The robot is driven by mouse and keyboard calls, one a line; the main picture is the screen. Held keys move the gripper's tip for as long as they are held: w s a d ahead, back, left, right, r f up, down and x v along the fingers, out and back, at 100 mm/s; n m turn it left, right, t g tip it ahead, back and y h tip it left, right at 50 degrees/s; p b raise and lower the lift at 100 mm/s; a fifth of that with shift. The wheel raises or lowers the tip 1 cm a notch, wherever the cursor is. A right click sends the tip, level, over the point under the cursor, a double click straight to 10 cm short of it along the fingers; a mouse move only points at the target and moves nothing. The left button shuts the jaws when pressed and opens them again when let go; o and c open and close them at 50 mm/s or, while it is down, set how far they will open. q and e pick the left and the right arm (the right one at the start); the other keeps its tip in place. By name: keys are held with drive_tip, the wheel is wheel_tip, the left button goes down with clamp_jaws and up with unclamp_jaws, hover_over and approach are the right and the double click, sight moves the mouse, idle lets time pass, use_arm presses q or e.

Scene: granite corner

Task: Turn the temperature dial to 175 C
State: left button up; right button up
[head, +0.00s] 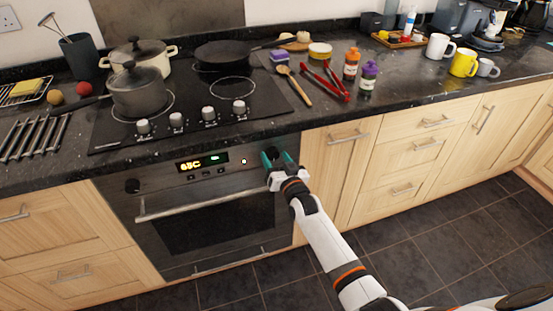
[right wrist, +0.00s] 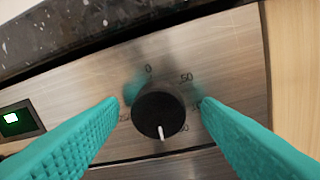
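The temperature dial (right wrist: 158,115) is a round black knob on the brushed-metal oven front, with a white pointer line aimed nearly straight down. Around it I read 0 at the top and 50 at upper right; other numbers are partly hidden or blurred. My right gripper (right wrist: 160,108) is open, its teal fingers on either side of the dial with gaps visible. In the head view my right gripper (head: 278,159) is at the right end of the oven's control panel and largely covers the dial. The oven display (head: 203,163) shows yellow characters, perhaps 65C. My left gripper is not in view.
Another black knob (head: 132,186) is at the panel's left end. The oven door handle (head: 210,194) runs below the panel. The dark countertop edge overhangs above. A hob (head: 190,100) with pots, and tongs (head: 325,82) and bottles, are on the counter.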

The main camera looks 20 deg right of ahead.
drive_tip(key=shift+r, duration=0.1)
drive_tip(key=s, duration=1.2)
drive_tip(key=shift+d, duration=0.4)
